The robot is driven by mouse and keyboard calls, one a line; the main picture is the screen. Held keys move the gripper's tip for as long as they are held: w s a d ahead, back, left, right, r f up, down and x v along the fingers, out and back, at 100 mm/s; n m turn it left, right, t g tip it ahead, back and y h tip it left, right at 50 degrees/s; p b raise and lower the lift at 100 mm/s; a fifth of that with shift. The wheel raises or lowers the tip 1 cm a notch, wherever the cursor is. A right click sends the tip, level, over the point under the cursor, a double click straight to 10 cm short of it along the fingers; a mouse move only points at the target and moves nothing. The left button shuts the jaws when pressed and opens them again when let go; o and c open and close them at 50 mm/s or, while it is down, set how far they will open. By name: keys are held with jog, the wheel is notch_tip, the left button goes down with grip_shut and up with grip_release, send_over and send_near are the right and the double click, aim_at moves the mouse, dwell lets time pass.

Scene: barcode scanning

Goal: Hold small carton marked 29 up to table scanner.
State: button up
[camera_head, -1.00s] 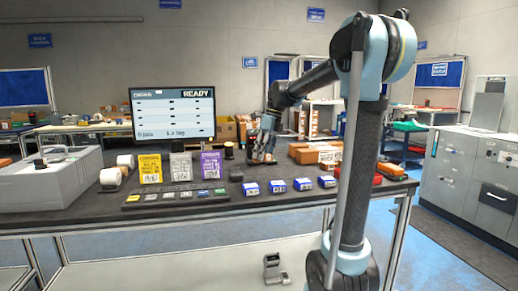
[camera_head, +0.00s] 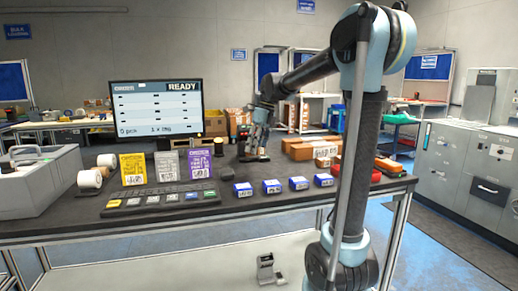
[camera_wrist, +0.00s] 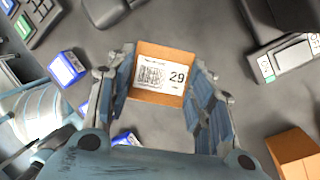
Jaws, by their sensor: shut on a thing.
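The small carton marked 29 (camera_wrist: 148,88) is brown with a white barcode label that faces the wrist camera. It sits between the two fingers of my gripper (camera_wrist: 163,72), which is shut on it. In the head view my gripper (camera_head: 257,148) is over the back middle of the dark table; the carton is too small to make out there. A dark device with a grey and green part (camera_wrist: 272,66) lies at the upper right of the wrist view, apart from the carton; I cannot tell for certain that it is the table scanner.
A monitor (camera_head: 155,112) reading READY stands behind yellow, grey and purple cards. Several blue boxes (camera_head: 271,186) line the table's front. Brown cartons (camera_head: 300,150) and a red item (camera_head: 376,175) are at right. A grey machine (camera_head: 38,180) stands at left.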

jog(key=shift+w+a+f, duration=0.2)
jog(key=shift+w+f, duration=0.55)
jog(key=shift+f, duration=0.05)
jog(key=shift+w+a+f, duration=0.25)
jog(key=shift+w+f, duration=0.45)
jog(key=shift+f, duration=0.05)
jog(key=shift+w+a+f, duration=0.2)
jog(key=shift+w+f, duration=0.55)
jog(key=shift+f, duration=0.05)
jog(key=s+d+r, duration=0.3)
jog(key=s+r, duration=0.7)
jog(key=s, duration=0.2)
jog(key=shift+s+d, duration=0.2)
jog(key=shift+d, duration=0.1)
